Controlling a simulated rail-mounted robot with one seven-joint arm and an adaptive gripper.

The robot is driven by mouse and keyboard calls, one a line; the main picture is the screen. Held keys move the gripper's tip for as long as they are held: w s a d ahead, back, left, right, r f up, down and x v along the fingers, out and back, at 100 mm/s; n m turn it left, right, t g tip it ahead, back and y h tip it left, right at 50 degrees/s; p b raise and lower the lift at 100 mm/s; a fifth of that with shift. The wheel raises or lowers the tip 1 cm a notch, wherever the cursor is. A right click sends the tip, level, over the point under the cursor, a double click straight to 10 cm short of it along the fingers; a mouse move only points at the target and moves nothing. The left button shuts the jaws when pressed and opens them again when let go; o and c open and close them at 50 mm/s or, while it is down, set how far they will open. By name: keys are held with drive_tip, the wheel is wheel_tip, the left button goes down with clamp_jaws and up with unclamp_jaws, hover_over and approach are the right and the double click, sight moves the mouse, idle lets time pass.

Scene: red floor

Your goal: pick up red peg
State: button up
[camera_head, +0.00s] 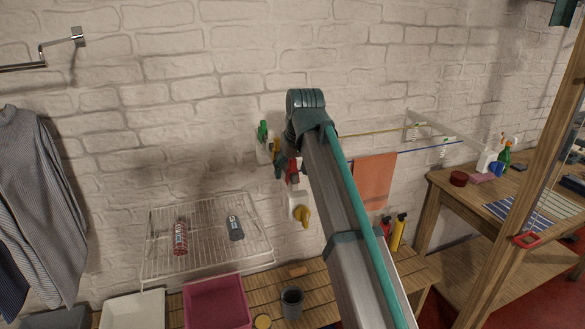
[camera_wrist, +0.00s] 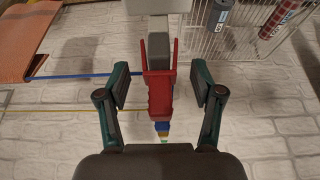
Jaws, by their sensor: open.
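The red peg (camera_wrist: 160,97) is upright in the picture in the wrist view, its two prongs pointing up on either side of a grey block. In the head view, part of the red peg (camera_head: 293,172) shows near the wall beside my arm. My gripper (camera_wrist: 159,87) is open, with one finger left and one finger right of the peg. Gaps show between the peg and both fingers.
Green (camera_head: 262,131), yellow (camera_head: 276,147) and blue pegs sit close to the red one. A yellow knob (camera_head: 304,216) is below. A wire shelf (camera_head: 205,210) with two cans is at left; an orange towel (camera_head: 374,182) hangs at right. The brick wall is behind.

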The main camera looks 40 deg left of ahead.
drive_tip(key=shift+a+f, duration=0.15)
drive_tip(key=shift+f, duration=0.2)
drive_tip(key=c, duration=1)
drive_tip(key=shift+w+r, duration=0.1)
drive_tip(key=shift+r, duration=0.1)
drive_tip(key=shift+r, duration=0.5)
drive_tip(key=s+d+r+b, duration=0.6)
drive_tip(key=d+r, duration=0.5)
drive_tip(key=d, duration=0.1)
drive_tip(key=shift+d+r, duration=0.35)
drive_tip(key=shift+d, duration=0.05)
drive_tip(key=shift+r, duration=0.1)
drive_tip(key=shift+r+p, duration=1.45)
drive_tip(key=shift+r, duration=0.95)
